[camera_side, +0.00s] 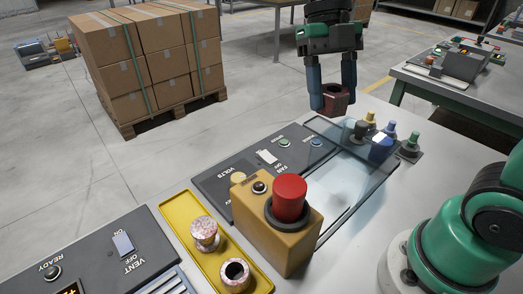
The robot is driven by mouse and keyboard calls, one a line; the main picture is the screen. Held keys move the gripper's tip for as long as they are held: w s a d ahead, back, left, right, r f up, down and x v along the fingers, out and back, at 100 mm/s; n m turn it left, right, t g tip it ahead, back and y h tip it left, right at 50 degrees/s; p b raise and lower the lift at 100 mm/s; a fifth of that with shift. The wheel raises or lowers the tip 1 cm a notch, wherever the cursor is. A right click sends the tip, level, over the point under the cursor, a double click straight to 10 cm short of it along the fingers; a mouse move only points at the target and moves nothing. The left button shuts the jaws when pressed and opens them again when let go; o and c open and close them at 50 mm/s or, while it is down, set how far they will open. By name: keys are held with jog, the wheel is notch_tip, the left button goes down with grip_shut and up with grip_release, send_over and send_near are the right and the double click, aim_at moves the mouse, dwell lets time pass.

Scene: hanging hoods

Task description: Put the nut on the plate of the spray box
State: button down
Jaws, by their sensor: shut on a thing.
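My gripper (332,96) is in the upper middle of the side view, with its two blue fingers pointing down. It is shut on a dark red nut (335,101), which has a dark hole facing the camera. The nut is held in the air near the far end of a clear glass-like box (345,180), which appears to be the spray box. A pale, lit surface shows through its clear panel; I cannot make out the plate's outline. The near part of this box is hidden by a yellow box with a red button.
The yellow box (293,239) with its red button (290,195) stands in front. A yellow tray (207,257) holds two spool-like parts. A dark control panel (225,180) lies left of the clear box.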

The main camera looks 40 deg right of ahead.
notch_tip(320, 180, down, 20)
jog(key=shift+f, duration=0.1)
dwell(0.6)
jog(key=shift+f, duration=0.45)
dwell(0.4)
jog(key=shift+c, duration=0.8)
grip_release()
